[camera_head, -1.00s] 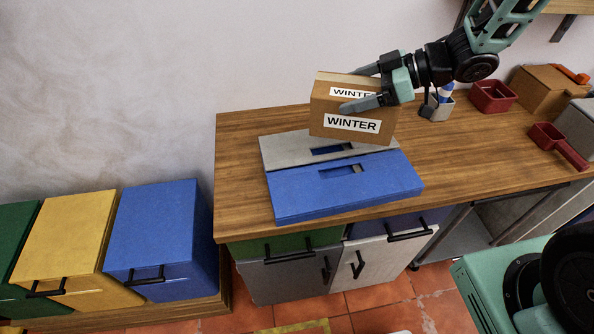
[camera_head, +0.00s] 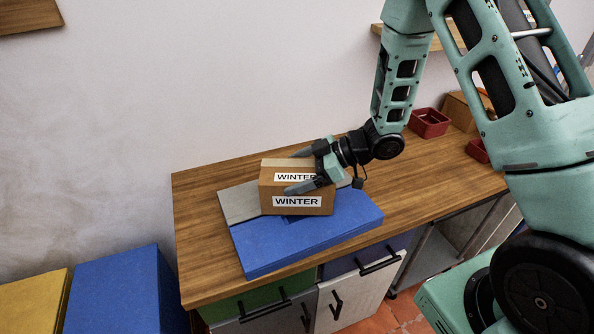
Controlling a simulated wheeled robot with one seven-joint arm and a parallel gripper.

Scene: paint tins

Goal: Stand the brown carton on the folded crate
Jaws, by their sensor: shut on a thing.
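The folded crate lies flat on the wooden worktop. It has a blue part (camera_head: 320,233) in front and a grey part (camera_head: 237,203) behind. The carton's lower edge overlaps the grey part and the slot in the blue part. I cannot tell whether its base touches the crate.
The wooden worktop (camera_head: 425,189) is clear right of the crate. Red trays (camera_head: 430,122) and another brown box (camera_head: 460,111) stand at the far right. Drawers and a cabinet door (camera_head: 348,295) are below. Blue (camera_head: 120,290) and yellow (camera_head: 35,303) boxes stand lower left.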

